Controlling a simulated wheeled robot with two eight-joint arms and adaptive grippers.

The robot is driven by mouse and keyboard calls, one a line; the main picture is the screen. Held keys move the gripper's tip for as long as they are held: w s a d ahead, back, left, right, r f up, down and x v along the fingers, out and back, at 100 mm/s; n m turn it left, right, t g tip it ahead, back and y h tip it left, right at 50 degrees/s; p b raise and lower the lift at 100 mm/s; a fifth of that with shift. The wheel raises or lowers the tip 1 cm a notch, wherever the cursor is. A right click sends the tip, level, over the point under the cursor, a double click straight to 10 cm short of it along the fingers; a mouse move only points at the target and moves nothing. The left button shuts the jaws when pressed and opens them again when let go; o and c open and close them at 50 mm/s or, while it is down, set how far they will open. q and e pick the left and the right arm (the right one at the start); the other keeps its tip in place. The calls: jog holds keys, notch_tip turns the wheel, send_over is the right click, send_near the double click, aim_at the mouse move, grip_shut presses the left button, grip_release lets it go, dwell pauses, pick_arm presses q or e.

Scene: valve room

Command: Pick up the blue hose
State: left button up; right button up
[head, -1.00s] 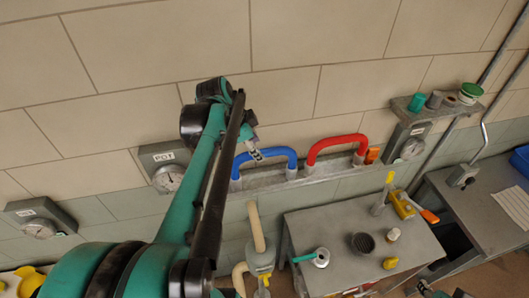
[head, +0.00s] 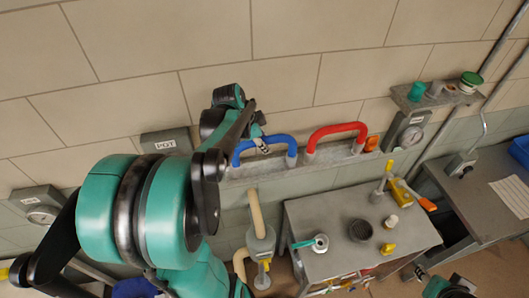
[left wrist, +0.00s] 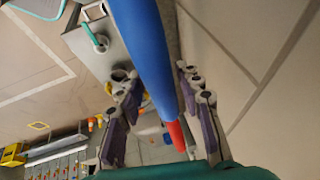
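The blue hose (head: 267,139) is an arch with pale ends, standing on a grey ledge (head: 240,171) along the wall. My left gripper (head: 261,145) is at the top of this arch in the head view. In the left wrist view the blue hose (left wrist: 148,50) runs between the two spread fingers of my left gripper (left wrist: 158,90). The fingers are open, one on each side, with gaps visible. The gripper's rear is hidden behind my arm in the head view.
A red arched hose (head: 337,128) stands right of the blue one, with an orange item (head: 371,144) beside it. A grey table (head: 335,265) with small items is below. The tiled wall is close behind.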

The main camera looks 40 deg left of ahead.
pick_arm(q)
grip_shut()
